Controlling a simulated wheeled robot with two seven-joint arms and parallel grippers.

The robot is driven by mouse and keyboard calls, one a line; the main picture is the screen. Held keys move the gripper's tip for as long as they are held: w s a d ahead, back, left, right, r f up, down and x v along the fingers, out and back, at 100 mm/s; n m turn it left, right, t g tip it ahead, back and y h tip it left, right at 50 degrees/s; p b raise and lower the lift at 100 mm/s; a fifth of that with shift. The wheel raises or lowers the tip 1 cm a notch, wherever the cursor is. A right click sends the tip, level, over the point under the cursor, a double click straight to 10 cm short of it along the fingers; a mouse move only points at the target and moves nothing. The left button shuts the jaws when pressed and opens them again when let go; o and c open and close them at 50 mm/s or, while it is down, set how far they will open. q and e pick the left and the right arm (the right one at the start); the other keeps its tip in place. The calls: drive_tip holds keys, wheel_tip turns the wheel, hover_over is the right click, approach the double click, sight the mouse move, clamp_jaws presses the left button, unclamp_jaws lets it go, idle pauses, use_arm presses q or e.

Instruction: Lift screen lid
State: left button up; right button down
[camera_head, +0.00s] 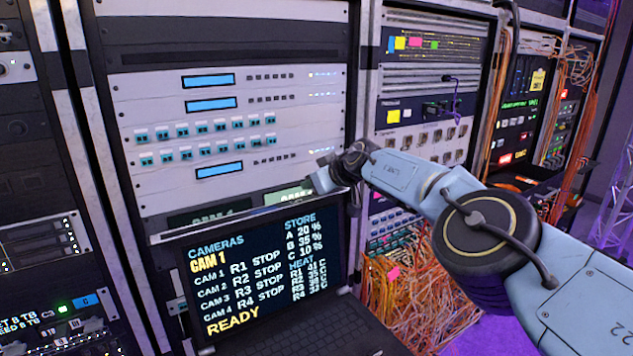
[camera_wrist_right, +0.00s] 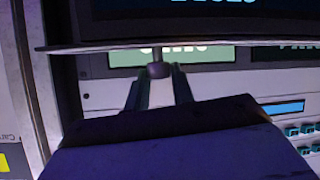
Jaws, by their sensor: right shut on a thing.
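The screen lid (camera_head: 265,262) stands raised and tilted back above its keyboard tray (camera_head: 325,328). Its lit screen shows camera lines, store and heat figures, and READY. My right gripper (camera_head: 318,184) is at the lid's upper edge, toward its right end. In the right wrist view, the right gripper (camera_wrist_right: 157,84) is shut on a small dark knob (camera_wrist_right: 159,69) at the edge of the lid (camera_wrist_right: 230,43). The gripper's body hides part of the rack there. My left gripper is not in view.
Behind the lid is a rack of light panels (camera_head: 225,95) with blue displays and rows of teal connectors. Labelled green plates (camera_head: 210,214) sit just behind the lid's top edge. Orange cables (camera_head: 420,305) hang in a tangle to the right.

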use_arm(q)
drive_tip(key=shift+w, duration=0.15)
use_arm(e)
drive_tip(key=shift+w+d+r, duration=0.1)
drive_tip(key=shift+w+d, duration=0.1)
drive_tip(key=c, duration=1.2)
unclamp_jaws()
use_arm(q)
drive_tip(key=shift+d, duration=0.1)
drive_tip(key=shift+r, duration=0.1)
use_arm(e)
drive_tip(key=shift+s+a, duration=0.1)
drive_tip(key=shift+a, duration=0.05)
